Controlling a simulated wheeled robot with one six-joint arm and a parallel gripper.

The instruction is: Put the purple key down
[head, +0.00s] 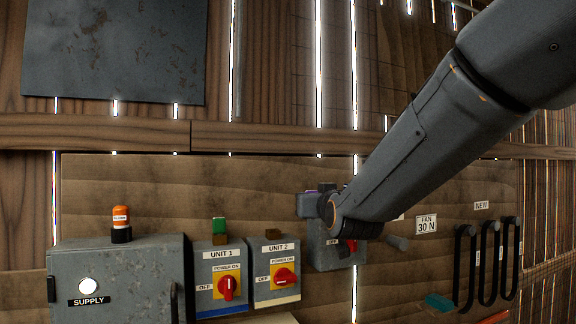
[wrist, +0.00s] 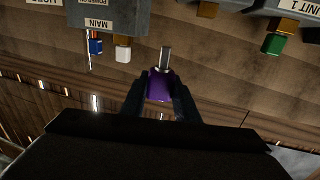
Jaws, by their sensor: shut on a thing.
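The purple key (wrist: 160,86) is held between the two fingers of my gripper (wrist: 160,100) in the wrist view. Its bare metal shank (wrist: 165,56) points away from the gripper, toward the switch boxes, and looks free of any lock. In the head view my gripper (head: 310,203) is in front of the plank wall, above and partly in front of a grey box (head: 325,255). A bit of purple shows there, mostly hidden by the gripper. A brass block without a key (head: 273,234) sits on top of the UNIT 2 box; a bare brass block (wrist: 207,10) also shows in the wrist view.
A green key block (head: 219,225) stands on the UNIT 1 box (head: 221,268). The wrist view shows blue (wrist: 96,46) and white (wrist: 123,55) blocks by the MAIN box (wrist: 110,17). Black handles (head: 489,262) hang at right.

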